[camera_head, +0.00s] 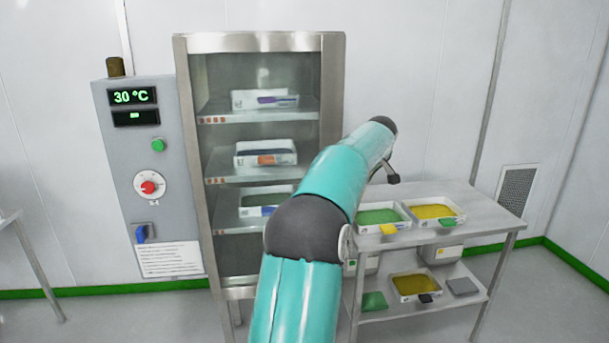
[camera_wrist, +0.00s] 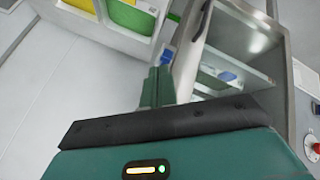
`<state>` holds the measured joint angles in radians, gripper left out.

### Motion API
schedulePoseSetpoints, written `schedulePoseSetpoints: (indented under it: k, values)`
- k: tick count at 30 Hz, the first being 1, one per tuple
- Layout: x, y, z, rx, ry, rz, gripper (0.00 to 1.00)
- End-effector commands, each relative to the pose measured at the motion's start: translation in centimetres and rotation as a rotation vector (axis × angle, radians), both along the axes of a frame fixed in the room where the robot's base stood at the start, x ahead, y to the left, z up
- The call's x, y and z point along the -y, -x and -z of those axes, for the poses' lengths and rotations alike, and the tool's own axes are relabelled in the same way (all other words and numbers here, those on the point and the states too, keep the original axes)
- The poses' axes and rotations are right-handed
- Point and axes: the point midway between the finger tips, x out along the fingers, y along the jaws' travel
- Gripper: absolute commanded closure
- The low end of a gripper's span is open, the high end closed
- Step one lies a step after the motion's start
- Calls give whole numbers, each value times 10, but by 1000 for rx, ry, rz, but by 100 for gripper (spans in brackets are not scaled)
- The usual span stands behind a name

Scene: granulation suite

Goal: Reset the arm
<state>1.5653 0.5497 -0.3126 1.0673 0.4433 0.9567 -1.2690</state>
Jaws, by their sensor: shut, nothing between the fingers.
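My teal arm reaches up and forward across the middle of the head view, in front of the cabinet's right side. Its far end is at the upper right, above the steel table. In the wrist view my gripper (camera_wrist: 158,86) shows as two green fingers close together, shut with nothing between them. A small blue piece (camera_wrist: 168,55) shows just past the fingertips; I cannot tell what it belongs to or whether they touch it. The gripper's fingers cannot be made out clearly in the head view.
A steel cabinet (camera_head: 326,75) holds trays on several shelves. A control box (camera_head: 118,200) reading 30 °C stands left of it. A steel table (camera_head: 490,213) at right bears green (camera_head: 380,215) and yellow (camera_head: 432,212) trays, with more on its lower shelf.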

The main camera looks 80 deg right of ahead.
Motion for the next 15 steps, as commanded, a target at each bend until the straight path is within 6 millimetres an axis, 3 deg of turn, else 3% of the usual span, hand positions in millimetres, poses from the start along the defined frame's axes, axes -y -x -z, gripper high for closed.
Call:
schedulePoseSetpoints:
  k: [8,11,15]
  values:
    - [-2,-5,-1,4,-1,-3,100]
    - [-9,-31,-6,23,-5,-20,100]
    - [-35,-108,-18,74,-24,-67,100]
